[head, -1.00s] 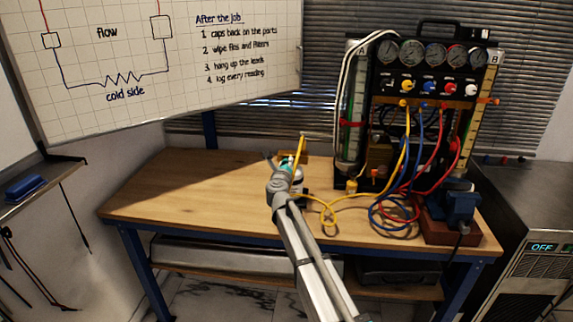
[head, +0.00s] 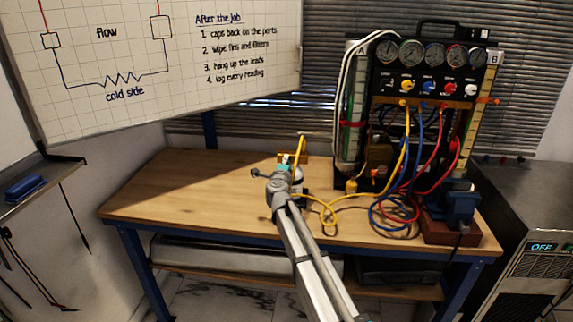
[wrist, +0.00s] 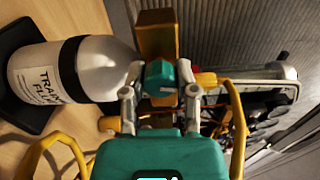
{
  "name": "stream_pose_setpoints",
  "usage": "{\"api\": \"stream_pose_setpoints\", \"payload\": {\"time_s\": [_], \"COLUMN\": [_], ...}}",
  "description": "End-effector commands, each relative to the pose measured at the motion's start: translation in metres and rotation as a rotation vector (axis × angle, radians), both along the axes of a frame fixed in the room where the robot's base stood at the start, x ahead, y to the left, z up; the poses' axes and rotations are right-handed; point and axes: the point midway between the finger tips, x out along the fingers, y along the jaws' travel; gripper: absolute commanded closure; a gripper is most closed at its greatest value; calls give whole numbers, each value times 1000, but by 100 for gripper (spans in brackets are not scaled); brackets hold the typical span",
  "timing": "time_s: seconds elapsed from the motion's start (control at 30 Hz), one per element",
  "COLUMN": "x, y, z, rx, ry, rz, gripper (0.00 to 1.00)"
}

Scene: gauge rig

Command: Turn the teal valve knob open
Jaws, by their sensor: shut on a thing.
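The teal valve knob (wrist: 160,80) sits between my two finger tips in the wrist view, in front of a brown upright block. My gripper (wrist: 159,72) is shut on it, with one finger on each side. A pale grey bottle (wrist: 35,72) with a black band and a partly readable label lies to the left in the wrist view. The knob's turn angle is hard to read.
A yellow hose (head: 330,212) loops across the wooden bench (head: 180,205) beside my arm. The gauge rig (head: 430,75) with blue, red and yellow hoses stands at the right, near a blue vise (head: 461,203). The bench's left side is clear.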

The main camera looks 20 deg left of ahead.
Motion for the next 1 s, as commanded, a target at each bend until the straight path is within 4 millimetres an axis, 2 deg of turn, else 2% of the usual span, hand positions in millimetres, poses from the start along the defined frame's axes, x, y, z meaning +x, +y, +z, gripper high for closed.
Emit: {"api": "stream_pose_setpoints", "payload": {"time_s": [0.33, 0.87, 0.9, 1.0], "x": [1, 1, 1, 1], "y": [0, 1, 1, 1], "z": [0, 0, 0, 0], "rx": [-177, -207, -207, -206], "ry": [-43, -50, -50, -50], "rz": [0, 0, 0, 0], "gripper": [100, 100, 56, 37]}}
